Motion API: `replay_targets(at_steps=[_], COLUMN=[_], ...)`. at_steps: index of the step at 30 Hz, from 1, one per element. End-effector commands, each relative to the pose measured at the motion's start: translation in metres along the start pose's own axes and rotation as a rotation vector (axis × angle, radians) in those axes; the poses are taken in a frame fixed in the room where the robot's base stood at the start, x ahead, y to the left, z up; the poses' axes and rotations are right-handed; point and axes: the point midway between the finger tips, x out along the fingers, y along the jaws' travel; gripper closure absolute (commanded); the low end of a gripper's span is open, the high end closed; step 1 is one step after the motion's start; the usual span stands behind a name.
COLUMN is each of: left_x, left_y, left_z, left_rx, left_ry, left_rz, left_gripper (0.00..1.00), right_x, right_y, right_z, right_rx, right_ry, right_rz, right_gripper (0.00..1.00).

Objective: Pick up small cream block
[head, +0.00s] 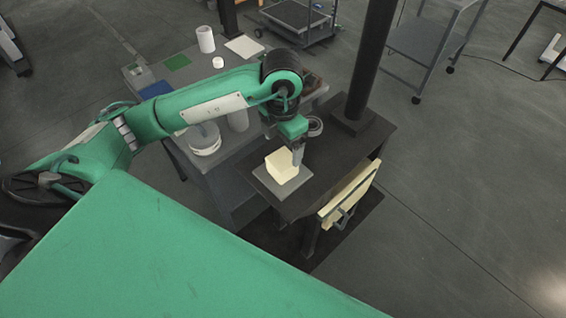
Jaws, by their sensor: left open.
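The small cream block (281,168) sits on a grey square plate (264,182) on the dark table in the middle of the head view. My left arm reaches in from the left, and my left gripper (295,152) points down at the block's far right side. The gripper is open. One finger shows close beside the block; the other is hidden, and I cannot tell whether either finger touches it. My right gripper is not in view.
A dark post (372,65) rises from the table behind the gripper. A pale wooden board (350,187) stands at the table's right edge. A grey bench (225,150) with a white pot (203,140) lies left. Carts stand behind; the floor at right is open.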

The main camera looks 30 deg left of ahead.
Motion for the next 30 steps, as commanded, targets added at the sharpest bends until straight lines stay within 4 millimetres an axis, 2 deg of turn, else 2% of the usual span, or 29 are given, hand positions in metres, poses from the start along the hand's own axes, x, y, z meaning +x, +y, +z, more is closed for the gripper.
replay_targets(at_steps=[6, 11, 19, 27, 30], left_x=[0.015, 0.029, 0.063, 0.067, 0.067], left_y=[0.000, 0.000, 0.000, 0.000, 0.000], left_z=[0.000, -0.001, 0.000, 0.000, 0.001], left_rx=[0.001, -0.001, 0.000, 0.001, 0.001], left_ry=[0.000, 0.004, 0.001, -0.001, -0.001], left_rz=[0.000, -0.001, -0.001, 0.001, 0.001], left_gripper=[0.17, 0.17, 0.17, 0.17, 0.35], right_x=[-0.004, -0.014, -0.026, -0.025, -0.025], right_y=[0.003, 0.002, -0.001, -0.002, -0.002], right_z=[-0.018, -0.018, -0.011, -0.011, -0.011], right_rx=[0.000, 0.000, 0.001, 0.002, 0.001], right_ry=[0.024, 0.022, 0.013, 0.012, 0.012], right_rz=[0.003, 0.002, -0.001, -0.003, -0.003], right_gripper=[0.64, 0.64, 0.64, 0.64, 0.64])
